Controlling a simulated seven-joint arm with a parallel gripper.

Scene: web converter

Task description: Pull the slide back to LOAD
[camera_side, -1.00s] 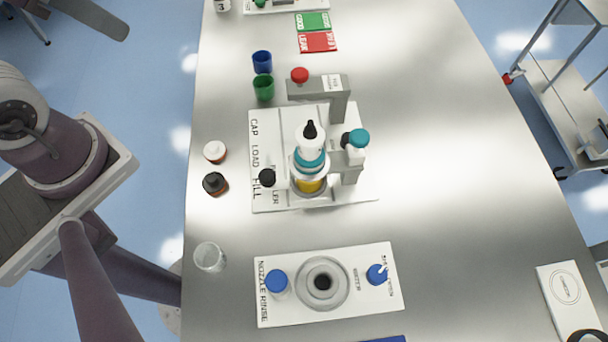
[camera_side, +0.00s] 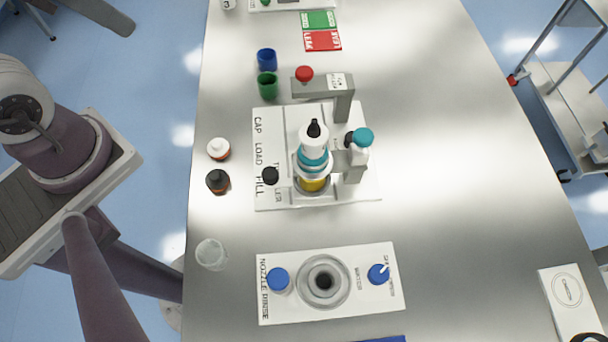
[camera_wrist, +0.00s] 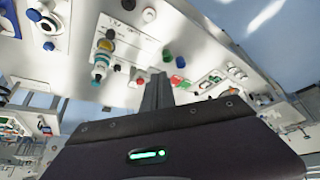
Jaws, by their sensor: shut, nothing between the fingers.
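The white station board (camera_side: 362,116) is marked CAP, LOAD and FILL along its left edge. The slide's black knob (camera_side: 270,175) is beside the FILL marking, below LOAD in the side view. A bottle-like assembly (camera_side: 313,150) with a white body, teal ring, black tip and yellow base stands beside the knob at FILL. The board (camera_wrist: 125,36) and assembly (camera_wrist: 101,62) also show small in the wrist view. My gripper (camera_wrist: 157,80) appears as two dark fingers pressed together, shut and empty, apart from the board. It is outside the side view.
A grey overhead arm with a red knob (camera_side: 304,74) stands at the board's back. A teal-capped dispenser (camera_side: 361,146) is right of the assembly. Blue (camera_side: 267,60) and green cups (camera_side: 267,86), two small bottles and a glass (camera_side: 212,254) line the left. The nozzle-rinse board (camera_side: 372,300) lies in front.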

